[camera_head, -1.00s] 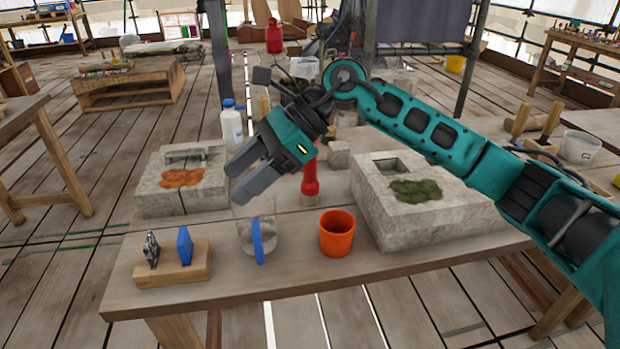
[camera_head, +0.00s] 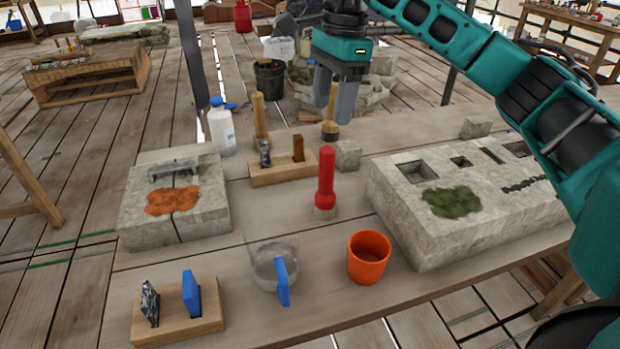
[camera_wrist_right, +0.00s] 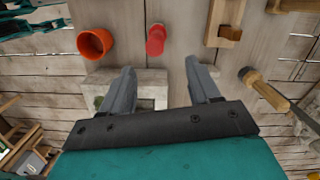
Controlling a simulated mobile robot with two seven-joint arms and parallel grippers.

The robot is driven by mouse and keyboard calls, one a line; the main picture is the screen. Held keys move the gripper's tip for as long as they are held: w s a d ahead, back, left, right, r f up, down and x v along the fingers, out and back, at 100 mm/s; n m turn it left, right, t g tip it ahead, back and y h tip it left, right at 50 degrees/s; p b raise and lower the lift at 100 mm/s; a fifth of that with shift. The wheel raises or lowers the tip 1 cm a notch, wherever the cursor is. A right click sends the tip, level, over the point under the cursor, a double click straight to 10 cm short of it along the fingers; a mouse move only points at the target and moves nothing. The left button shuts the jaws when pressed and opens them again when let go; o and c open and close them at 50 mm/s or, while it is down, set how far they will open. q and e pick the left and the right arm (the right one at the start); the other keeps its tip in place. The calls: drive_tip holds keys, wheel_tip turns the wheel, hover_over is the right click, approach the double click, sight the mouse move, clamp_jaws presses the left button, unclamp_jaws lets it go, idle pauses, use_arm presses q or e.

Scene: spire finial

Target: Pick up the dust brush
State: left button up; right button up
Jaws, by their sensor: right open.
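A red-handled tool with a pale tan base, which looks like the dust brush (camera_head: 325,180), stands upright near the middle of the table. It also shows in the right wrist view (camera_wrist_right: 155,40), just beyond the fingertips. My right gripper (camera_head: 333,108) is open, points down and is behind and above the red tool, apart from it. In the wrist view, the space between its fingers (camera_wrist_right: 160,70) is empty. A wooden-handled tool with a dark base (camera_head: 330,131) stands behind the fingers, partly hidden by them. My left gripper is not in view.
An orange cup (camera_head: 368,258) and a clear cup with a blue tool (camera_head: 274,266) are in front. A wooden rack (camera_head: 268,175), a white bottle (camera_head: 221,130), a left stone block (camera_head: 200,216) and a right stone block (camera_head: 400,215) surround the red tool.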

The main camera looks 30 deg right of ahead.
sight(326, 165)
drive_tip(key=f, duration=0.4)
drive_tip(key=a+f, duration=0.1)
drive_tip(key=f, duration=0.3)
drive_tip(key=s+f, duration=0.1)
drive_tip(key=f, duration=0.3)
drive_tip(key=shift+a+f+b, duration=0.2)
drive_tip(key=shift+f+b, duration=0.05)
drive_tip(key=shift+b, duration=0.15)
drive_tip(key=shift+c, duration=0.3)
clamp_jaws()
